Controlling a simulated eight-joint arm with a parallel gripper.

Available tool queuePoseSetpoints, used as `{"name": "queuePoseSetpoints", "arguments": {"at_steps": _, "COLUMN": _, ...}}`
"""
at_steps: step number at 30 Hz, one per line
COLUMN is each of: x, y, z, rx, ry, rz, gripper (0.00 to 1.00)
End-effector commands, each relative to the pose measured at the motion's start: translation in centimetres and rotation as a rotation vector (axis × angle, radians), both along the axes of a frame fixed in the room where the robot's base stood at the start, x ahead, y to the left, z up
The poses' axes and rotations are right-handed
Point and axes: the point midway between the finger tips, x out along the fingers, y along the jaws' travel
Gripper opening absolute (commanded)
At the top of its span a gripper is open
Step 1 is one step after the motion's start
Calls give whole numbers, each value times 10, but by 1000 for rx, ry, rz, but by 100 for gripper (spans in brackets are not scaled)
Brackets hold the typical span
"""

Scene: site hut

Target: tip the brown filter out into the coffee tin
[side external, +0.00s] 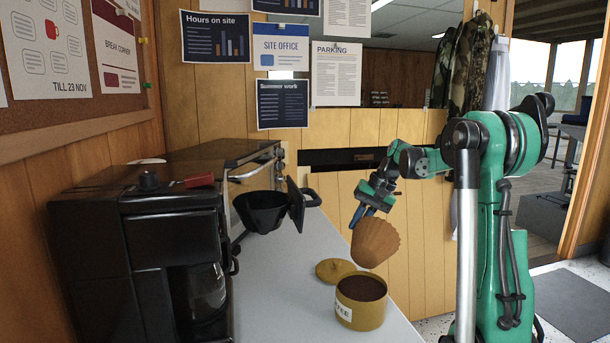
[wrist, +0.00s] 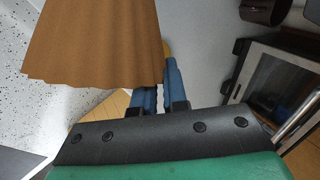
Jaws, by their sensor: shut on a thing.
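The brown filter (side external: 375,242) hangs in the air, tilted, above the coffee tin. My gripper (side external: 357,214) is shut on the filter's edge; its blue fingers (wrist: 160,85) show in the wrist view with the pleated filter (wrist: 92,40) beside them. The filter's inside is hidden in both views. The coffee tin (side external: 358,316) is open on the white counter, with dark brown coffee in it. The filter and the tin are apart.
A tan lid (side external: 335,270) lies behind the tin. The black coffee maker (side external: 145,265) stands at the left, with its black filter basket (side external: 263,210) swung out. A toaster oven (side external: 245,180) stands behind it. The counter (side external: 395,330) right of the tin is clear.

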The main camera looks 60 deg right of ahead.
Motion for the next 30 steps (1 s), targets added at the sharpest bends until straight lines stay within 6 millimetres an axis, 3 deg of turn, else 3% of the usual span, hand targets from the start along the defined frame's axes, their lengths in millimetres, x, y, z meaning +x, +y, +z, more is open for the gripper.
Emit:
{"name": "queuePoseSetpoints", "arguments": {"at_steps": 16, "x": 1, "y": 2, "z": 3, "rx": -26, "ry": 3, "rz": -1, "gripper": 0}}
{"name": "queuePoseSetpoints", "arguments": {"at_steps": 30, "x": 1, "y": 24, "z": 39, "rx": -394, "ry": 9, "rz": 2, "gripper": 0}}
